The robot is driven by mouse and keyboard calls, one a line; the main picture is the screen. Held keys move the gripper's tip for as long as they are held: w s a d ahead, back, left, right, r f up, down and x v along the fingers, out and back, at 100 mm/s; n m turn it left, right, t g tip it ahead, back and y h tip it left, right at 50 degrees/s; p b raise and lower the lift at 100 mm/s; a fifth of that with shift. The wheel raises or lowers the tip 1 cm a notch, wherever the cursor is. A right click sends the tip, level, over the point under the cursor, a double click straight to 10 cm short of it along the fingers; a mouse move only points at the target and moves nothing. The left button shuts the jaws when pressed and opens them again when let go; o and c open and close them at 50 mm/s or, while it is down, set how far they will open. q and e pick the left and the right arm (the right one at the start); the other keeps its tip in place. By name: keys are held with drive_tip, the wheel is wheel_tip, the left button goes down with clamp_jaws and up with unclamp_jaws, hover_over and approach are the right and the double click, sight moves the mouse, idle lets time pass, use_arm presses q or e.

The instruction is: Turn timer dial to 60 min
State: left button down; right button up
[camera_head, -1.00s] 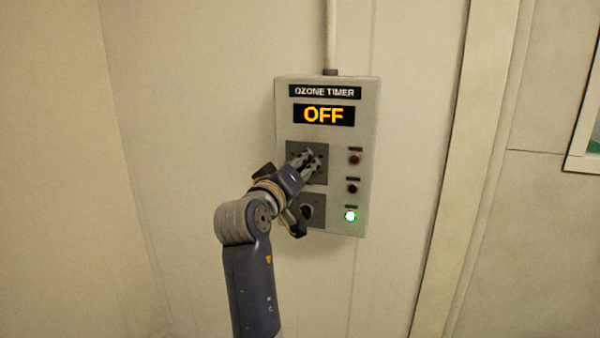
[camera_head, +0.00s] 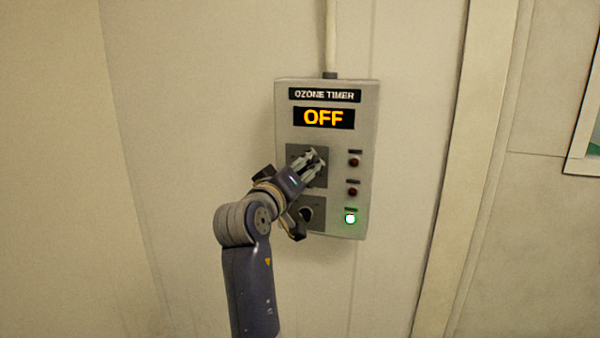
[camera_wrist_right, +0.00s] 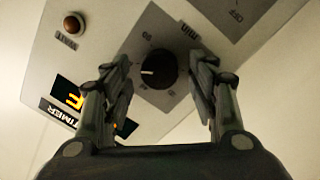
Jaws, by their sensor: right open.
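The ozone timer box (camera_head: 368,130) hangs on the wall, and its display (camera_head: 324,118) reads OFF. In the right wrist view, the black timer dial (camera_wrist_right: 157,69) sits on a grey square plate (camera_wrist_right: 150,24), with a white pointer mark on its left part. My right gripper (camera_head: 314,158) is in front of the upper plate in the head view. In the wrist view its open fingers (camera_wrist_right: 160,82) stand on either side of the dial, with gaps showing. Contact with the dial does not show. The head view hides most of the dial. My left gripper is not in view.
A lower plate with a second knob (camera_head: 306,213) lies below, partly behind my right arm. Two dark red lamps (camera_head: 354,162) and a lit green one (camera_head: 350,218) line the right side. A conduit (camera_head: 331,35) rises from the box. The wall around it is clear.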

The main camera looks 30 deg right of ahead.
sight(307, 122)
wheel_tip(307, 122, up, 10)
drive_tip(key=shift+s+d+f, duration=0.1)
drive_tip(key=shift+s+f, duration=0.05)
drive_tip(key=shift+f, duration=0.1)
drive_tip(key=shift+w+r, duration=0.1)
drive_tip(key=shift+w, duration=0.1)
